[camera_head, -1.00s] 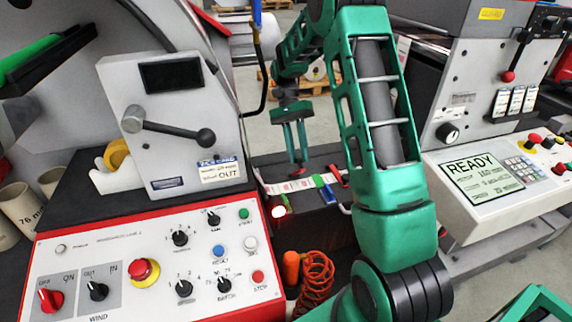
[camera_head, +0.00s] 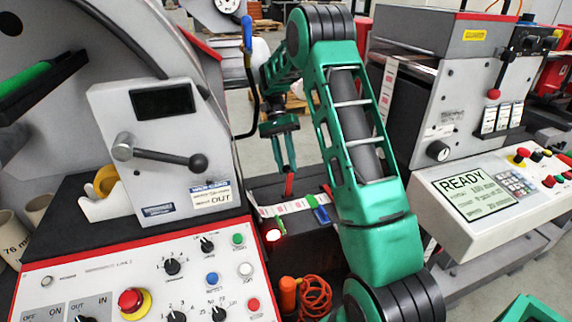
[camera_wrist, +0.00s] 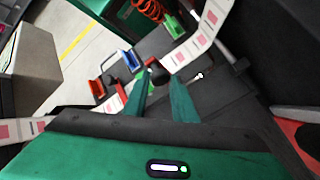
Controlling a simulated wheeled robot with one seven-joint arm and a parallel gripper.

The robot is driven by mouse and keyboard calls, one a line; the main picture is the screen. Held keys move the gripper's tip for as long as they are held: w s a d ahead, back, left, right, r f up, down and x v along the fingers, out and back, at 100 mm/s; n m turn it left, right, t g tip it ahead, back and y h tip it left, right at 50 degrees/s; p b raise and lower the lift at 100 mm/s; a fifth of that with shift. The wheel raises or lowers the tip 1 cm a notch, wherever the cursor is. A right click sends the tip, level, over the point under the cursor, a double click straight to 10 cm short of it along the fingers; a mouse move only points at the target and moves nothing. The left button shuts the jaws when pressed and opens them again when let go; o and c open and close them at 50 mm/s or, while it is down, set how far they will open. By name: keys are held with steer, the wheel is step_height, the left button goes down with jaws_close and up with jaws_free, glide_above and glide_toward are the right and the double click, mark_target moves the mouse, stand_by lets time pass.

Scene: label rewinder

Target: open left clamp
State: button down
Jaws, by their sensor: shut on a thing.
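In the head view my gripper (camera_head: 287,168) points down over the dark splice table (camera_head: 265,190). Its fingers are close together on an upright red lever (camera_head: 289,184), which I take for the left clamp. The lever stands at the white label strip (camera_head: 285,208). In the wrist view my green fingers (camera_wrist: 158,92) reach forward, with a black rounded part (camera_wrist: 158,72) between and just beyond their tips. The grip there is partly hidden, and no red shows between the fingers. A second red lever (camera_head: 327,191) stands to the right, near a blue part (camera_head: 320,213).
A control panel (camera_head: 150,285) with knobs lies at the front left, below a grey box with a black-knobbed lever (camera_head: 170,155). A coiled orange hose (camera_head: 315,295) hangs in front of the table. A machine with a READY screen (camera_head: 477,194) stands right.

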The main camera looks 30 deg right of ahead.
steer(key=shift+w+a+f, duration=0.15)
steer(key=shift+w+a, duration=0.15)
steer(key=shift+w, duration=0.1)
steer(key=c, duration=1.5)
jaws_free()
steer(key=shift+w+a+f, duration=0.1)
steer(key=shift+w+f, duration=0.05)
steer(key=shift+w, duration=0.05)
steer(key=shift+o, duration=0.2)
steer(key=shift+w+f, duration=0.45)
steer(key=shift+w, duration=0.05)
steer(key=shift+s+d+r, duration=0.2)
steer(key=shift+s+r, duration=0.25)
steer(key=shift+s, duration=0.05)
steer(key=shift+s, duration=0.1)
